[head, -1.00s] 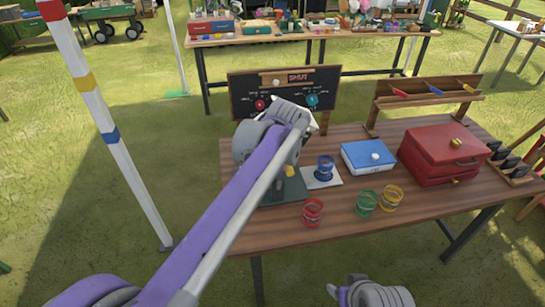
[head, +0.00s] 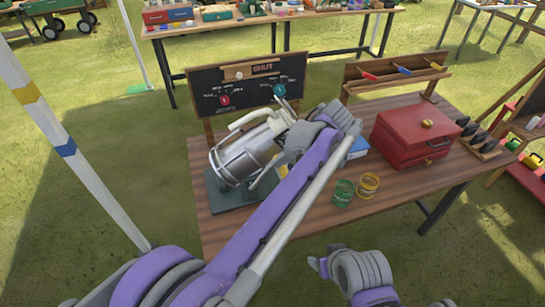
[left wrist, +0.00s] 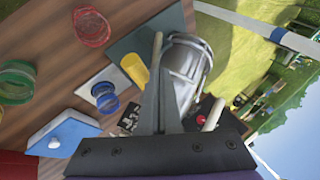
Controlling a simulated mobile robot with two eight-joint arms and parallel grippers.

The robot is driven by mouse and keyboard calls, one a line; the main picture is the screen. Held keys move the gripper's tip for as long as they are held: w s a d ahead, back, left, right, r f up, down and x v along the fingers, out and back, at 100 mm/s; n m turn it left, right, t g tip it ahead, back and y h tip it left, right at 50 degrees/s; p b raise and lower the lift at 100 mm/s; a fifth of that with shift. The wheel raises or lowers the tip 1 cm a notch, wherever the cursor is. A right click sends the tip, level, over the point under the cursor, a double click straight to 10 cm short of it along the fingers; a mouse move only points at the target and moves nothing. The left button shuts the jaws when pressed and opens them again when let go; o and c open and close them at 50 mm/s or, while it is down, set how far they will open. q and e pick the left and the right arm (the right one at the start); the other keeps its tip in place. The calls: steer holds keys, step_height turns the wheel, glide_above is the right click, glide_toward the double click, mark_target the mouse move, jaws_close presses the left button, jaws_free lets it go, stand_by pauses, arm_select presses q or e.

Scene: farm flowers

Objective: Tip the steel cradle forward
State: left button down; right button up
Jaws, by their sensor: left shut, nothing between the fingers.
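The steel cradle (head: 240,155) holds a shiny metal can-like body, leaning at a slant, above a dark green base plate (head: 228,197) on the wooden table. A pale handle bar (head: 248,118) runs along its top. My left gripper (head: 280,125) is at the cradle's right side, with its arm over the table. In the left wrist view its shut fingers (left wrist: 165,95) show with nothing between them, close beside the steel body (left wrist: 186,62); contact is unclear. My right gripper (head: 318,265) is low in front of the table, its fingers barely visible.
Green (head: 342,193) and yellow (head: 368,184) cups stand on the table near a red case (head: 412,140). Red (left wrist: 92,25) and blue (left wrist: 105,97) cups show in the left wrist view. A blackboard (head: 240,90) stands behind the cradle.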

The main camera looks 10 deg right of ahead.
arm_select(q)
steer(key=shift+w+d+f, duration=0.1)
steer(key=shift+d+f, duration=0.3)
steer(key=shift+d, duration=0.4)
steer(key=shift+d+f, duration=0.3)
steer(key=shift+d, duration=0.1)
steer(key=shift+d+f, duration=0.15)
steer(key=shift+f, duration=0.05)
steer(key=shift+r, duration=0.1)
